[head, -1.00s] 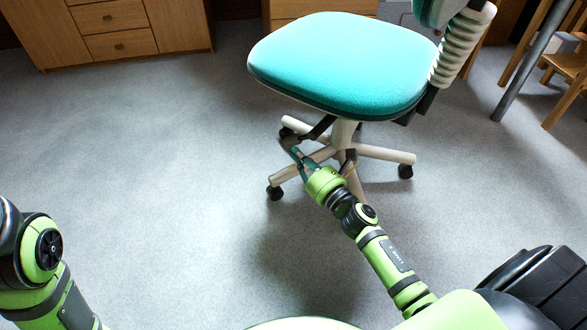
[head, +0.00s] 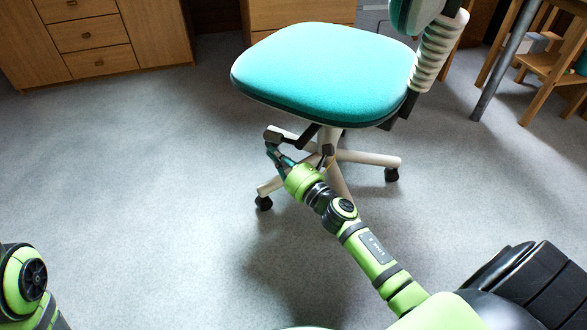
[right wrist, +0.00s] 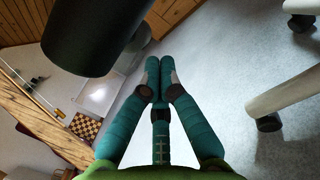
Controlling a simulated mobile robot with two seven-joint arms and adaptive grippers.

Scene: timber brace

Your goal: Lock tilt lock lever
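The office chair has a turquoise seat (head: 325,70) on a pale star base. A dark lever (head: 303,139) sticks out to the left under the seat and ends in a dark grey grip (head: 272,134). My right gripper (head: 270,150) is just below this grip. In the right wrist view a dark cylinder, seemingly the lever's grip (right wrist: 90,40), looms close at upper left. The teal fingers (right wrist: 160,72) there are together with nothing visible between them. I cannot tell whether they touch the grip. My left gripper is out of view; only part of that arm shows.
A chair leg (right wrist: 285,95) with a dark castor (right wrist: 268,122) is to the right in the wrist view. Wooden drawers (head: 88,35) stand at the back left and a wooden chair (head: 560,70) at the back right. The grey floor (head: 130,180) is clear.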

